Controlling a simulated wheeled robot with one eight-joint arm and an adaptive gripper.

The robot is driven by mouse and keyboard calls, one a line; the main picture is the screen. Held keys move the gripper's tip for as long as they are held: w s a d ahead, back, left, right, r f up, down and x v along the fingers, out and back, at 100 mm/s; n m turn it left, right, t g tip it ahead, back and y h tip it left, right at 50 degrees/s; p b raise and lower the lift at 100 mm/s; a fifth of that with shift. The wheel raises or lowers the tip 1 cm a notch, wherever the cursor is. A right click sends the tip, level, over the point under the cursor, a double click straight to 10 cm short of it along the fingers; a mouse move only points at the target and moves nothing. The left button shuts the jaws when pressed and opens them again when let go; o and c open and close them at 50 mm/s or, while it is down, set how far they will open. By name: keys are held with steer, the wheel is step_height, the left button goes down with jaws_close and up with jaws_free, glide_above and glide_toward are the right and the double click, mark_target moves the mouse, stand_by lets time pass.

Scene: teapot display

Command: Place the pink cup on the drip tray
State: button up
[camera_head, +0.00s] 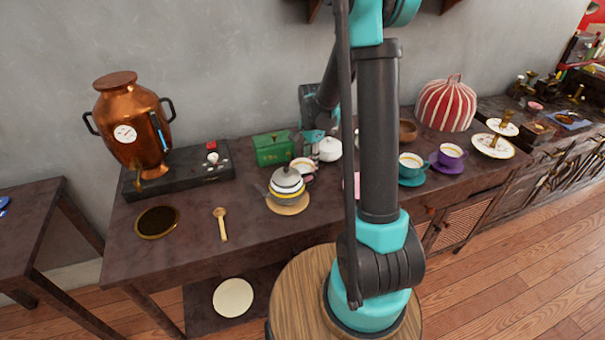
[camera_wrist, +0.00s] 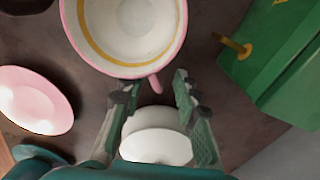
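The pink cup (camera_wrist: 130,30) is white inside with a gold band and a pink rim, and its small handle (camera_wrist: 155,83) points toward my gripper. In the head view the cup (camera_head: 302,165) is between the teapot and the white lidded pot. My gripper (camera_wrist: 153,88) has its fingers apart, with the handle showing in the gap between the tips; contact is not visible. In the head view my gripper (camera_head: 314,137) is partly hidden by my arm. A round dark tray with a gold rim (camera_head: 157,222), seemingly the drip tray, lies empty at the table's left front.
A pink saucer (camera_wrist: 35,100) lies apart from the cup. A green box (camera_head: 272,149), a teapot (camera_head: 287,182) and a white pot (camera_head: 330,149) stand close by. A wooden spoon (camera_head: 221,224) lies right of the tray. A copper urn (camera_head: 130,115) stands behind it.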

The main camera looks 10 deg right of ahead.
jaws_close()
steer(key=shift+r, duration=0.1)
stand_by(0.5)
